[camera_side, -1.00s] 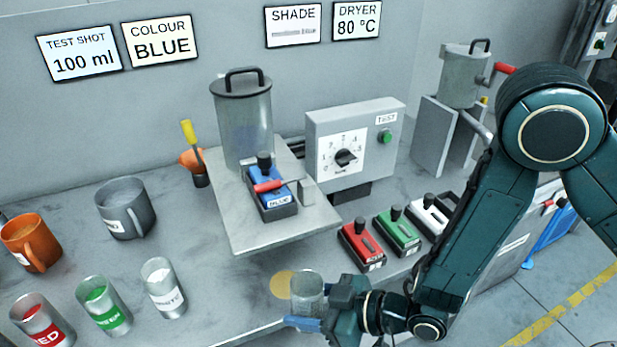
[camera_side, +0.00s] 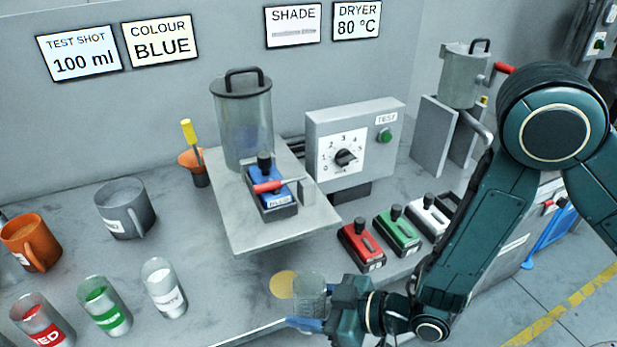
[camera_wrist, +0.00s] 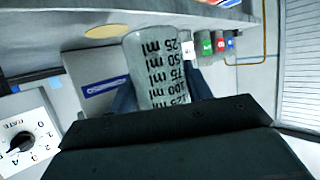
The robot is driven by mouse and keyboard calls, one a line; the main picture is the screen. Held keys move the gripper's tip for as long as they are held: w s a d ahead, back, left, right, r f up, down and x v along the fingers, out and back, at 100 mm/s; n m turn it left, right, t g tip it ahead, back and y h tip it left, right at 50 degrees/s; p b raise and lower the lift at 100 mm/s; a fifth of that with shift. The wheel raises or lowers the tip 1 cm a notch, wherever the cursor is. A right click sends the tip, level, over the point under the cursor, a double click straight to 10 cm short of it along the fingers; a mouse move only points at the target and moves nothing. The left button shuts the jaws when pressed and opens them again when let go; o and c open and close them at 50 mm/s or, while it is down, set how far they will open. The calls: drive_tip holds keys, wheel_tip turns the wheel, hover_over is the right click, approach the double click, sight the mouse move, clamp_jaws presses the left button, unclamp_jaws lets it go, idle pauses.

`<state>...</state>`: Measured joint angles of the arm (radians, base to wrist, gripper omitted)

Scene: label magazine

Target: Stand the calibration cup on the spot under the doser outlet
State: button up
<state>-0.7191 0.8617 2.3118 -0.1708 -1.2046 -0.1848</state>
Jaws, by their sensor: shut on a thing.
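The calibration cup (camera_side: 309,290) is a clear beaker; its volume marks in ml show in the wrist view (camera_wrist: 163,65). My gripper (camera_side: 322,312) is shut on the cup near the front edge of the bench. The cup is upright in the side view. A round tan spot (camera_side: 283,284) lies on the bench just left of the cup, partly clear of it; it also shows in the wrist view (camera_wrist: 107,31). The doser (camera_side: 243,125) stands behind on a raised shelf, with a blue slide block (camera_side: 269,200) in front. Its outlet is hidden under the shelf.
The shelf (camera_side: 285,235) overhangs behind the spot. Red (camera_side: 361,247), green (camera_side: 397,235) and white (camera_side: 430,218) blocks stand to the right. Labelled cups (camera_side: 104,305), a grey mug (camera_side: 126,208) and an orange mug (camera_side: 31,243) stand at left. A dial box (camera_side: 350,145) is behind.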

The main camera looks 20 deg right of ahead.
sight(316, 315)
drive_tip(key=shift+r, duration=2.65)
drive_tip(key=shift+s+d+f+n+g+y, duration=0.15)
drive_tip(key=shift+s+f+g, duration=0.05)
drive_tip(key=shift+f, duration=0.4)
drive_tip(key=shift+s+d+f+n+g+y, duration=0.15)
drive_tip(key=shift+f+g, duration=0.05)
drive_tip(key=shift+f, duration=0.4)
drive_tip(key=shift+s+f+n+g, duration=0.3)
drive_tip(key=shift+s+f+n, duration=0.1)
drive_tip(key=shift+f, duration=0.05)
drive_tip(key=shift+s+f+n+g+y, duration=0.2)
drive_tip(key=shift+s+n+g+y, duration=0.1)
drive_tip(key=shift+g+y, duration=0.15)
drive_tip(key=shift+s+a+r+n+g+y, duration=0.1)
drive_tip(key=shift+s+n+g+y, duration=0.3)
drive_tip(key=shift+n, duration=0.2)
drive_tip(key=shift+s+a+r+n+g+y, duration=0.1)
drive_tip(key=shift+s+r+n+g+y, duration=0.15)
drive_tip(key=shift+s+n+g, duration=0.15)
drive_tip(key=shift+s+a+r+n+g+y, duration=0.15)
drive_tip(key=shift+s+r+n+g, duration=0.15)
drive_tip(key=shift+r+n+g, duration=0.3)
drive_tip(key=shift+s+a+r+n+g+y, duration=0.15)
drive_tip(key=shift+s+r+n+g, duration=0.2)
drive_tip(key=shift+r+g, duration=0.3)
drive_tip(key=shift+w+d+f, duration=0.1)
drive_tip(key=shift+f, duration=2.55)
